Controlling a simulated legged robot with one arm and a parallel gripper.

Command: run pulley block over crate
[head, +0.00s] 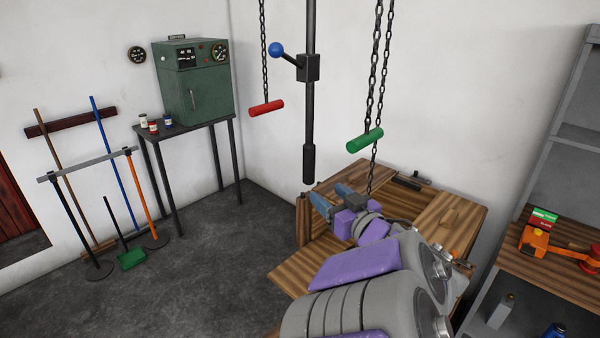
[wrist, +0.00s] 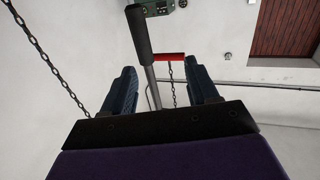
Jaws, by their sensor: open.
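One carries a red handle (head: 266,108), the other a green handle (head: 365,140). A dark vertical pole (head: 311,100) with a blue-knobbed lever (head: 276,49) hangs between them. The open wooden crate (head: 447,215) stands below, partly hidden by my arm. My gripper (head: 329,197) is open and empty, near the pole's lower end. In the wrist view the red handle (wrist: 169,57) and the pole (wrist: 139,35) appear between my gripper's fingers (wrist: 164,80); the distance is unclear.
A green cabinet (head: 195,85) stands on a dark table (head: 190,127) with small jars. A shelf (head: 555,262) with an orange tool (head: 535,238) stands at right. The floor at centre left is clear.

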